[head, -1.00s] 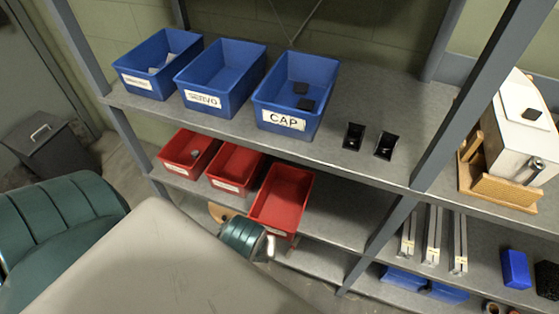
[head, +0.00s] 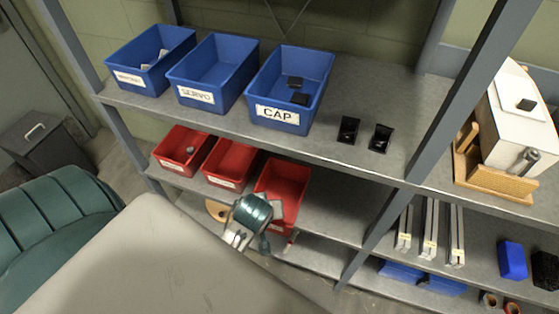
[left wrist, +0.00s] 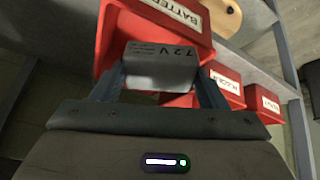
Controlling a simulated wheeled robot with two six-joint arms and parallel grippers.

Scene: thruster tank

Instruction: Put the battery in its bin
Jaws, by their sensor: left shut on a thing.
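The battery (left wrist: 158,66) is a grey block marked 7.2V. My left gripper (left wrist: 160,82) is shut on it in the left wrist view, with one finger on each side. The battery overlaps the red bin labelled BATTERY (left wrist: 117,35); I cannot tell how far above or inside the bin it is. In the head view this is the rightmost red bin (head: 294,178) on the lower shelf. My right gripper is not in view.
Two more red bins (head: 183,152) (head: 231,163) stand to the left. Blue bins (head: 152,60) and two small black parts (head: 348,130) (head: 380,138) sit on the shelf above. A grey shelf post (head: 378,235) stands to the right. The lower shelf is bare right of the battery bin.

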